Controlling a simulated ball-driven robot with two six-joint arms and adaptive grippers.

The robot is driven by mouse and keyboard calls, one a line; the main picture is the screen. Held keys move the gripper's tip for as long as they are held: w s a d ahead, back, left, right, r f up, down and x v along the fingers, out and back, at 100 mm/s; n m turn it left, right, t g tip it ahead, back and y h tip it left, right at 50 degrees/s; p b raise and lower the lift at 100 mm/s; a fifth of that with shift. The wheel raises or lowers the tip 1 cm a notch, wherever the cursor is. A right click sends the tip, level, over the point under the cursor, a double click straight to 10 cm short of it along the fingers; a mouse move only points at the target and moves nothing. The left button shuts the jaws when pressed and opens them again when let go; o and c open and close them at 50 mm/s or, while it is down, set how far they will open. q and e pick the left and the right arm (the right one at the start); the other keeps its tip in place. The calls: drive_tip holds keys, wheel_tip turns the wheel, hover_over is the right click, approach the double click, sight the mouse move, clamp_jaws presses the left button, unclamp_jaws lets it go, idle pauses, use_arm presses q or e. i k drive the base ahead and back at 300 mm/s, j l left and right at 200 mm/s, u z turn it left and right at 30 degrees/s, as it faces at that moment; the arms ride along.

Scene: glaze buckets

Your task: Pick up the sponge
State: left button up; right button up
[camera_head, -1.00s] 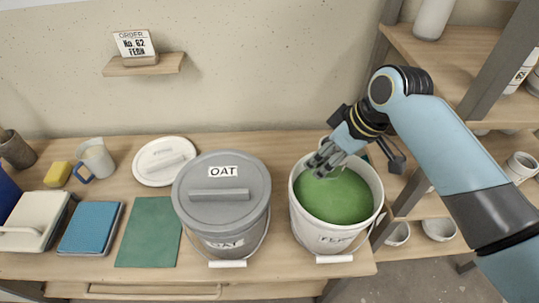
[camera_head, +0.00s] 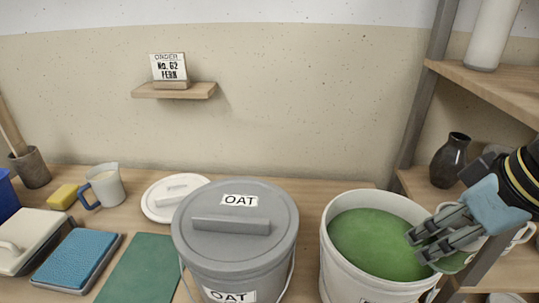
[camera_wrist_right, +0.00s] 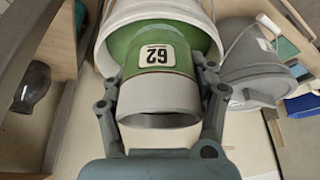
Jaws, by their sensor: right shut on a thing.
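The yellow sponge (camera_head: 63,196) lies at the far left of the table, beside a grey mug with a blue handle. My right gripper (camera_head: 432,240) is far from it, at the right rim of the white bucket (camera_head: 345,270). In the right wrist view it is shut on a cup (camera_wrist_right: 160,95), its fingers on both sides. The cup is green with a "62" label on one part and pale grey towards its open end. In the head view only a green part of the cup (camera_head: 456,262) shows beside the fingers. My left gripper is not in view.
Green glaze (camera_head: 380,245) fills the white bucket. A lidded grey OAT bucket (camera_head: 235,250) stands left of it. A white lid (camera_head: 160,205), grey mug (camera_head: 105,186), blue pad (camera_head: 75,258) and green mat (camera_head: 137,270) lie further left. Shelves (camera_head: 490,85) with a dark vase (camera_head: 450,160) are at right.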

sight(63, 199)
drive_tip(key=k+j+z, duration=0.1)
drive_tip(key=j+z, duration=0.25)
drive_tip(key=k+j+z, duration=0.15)
drive_tip(key=j+z, duration=0.2)
drive_tip(key=k+j+z, duration=0.35)
drive_tip(key=i+j, duration=0.1)
drive_tip(key=j, duration=0.05)
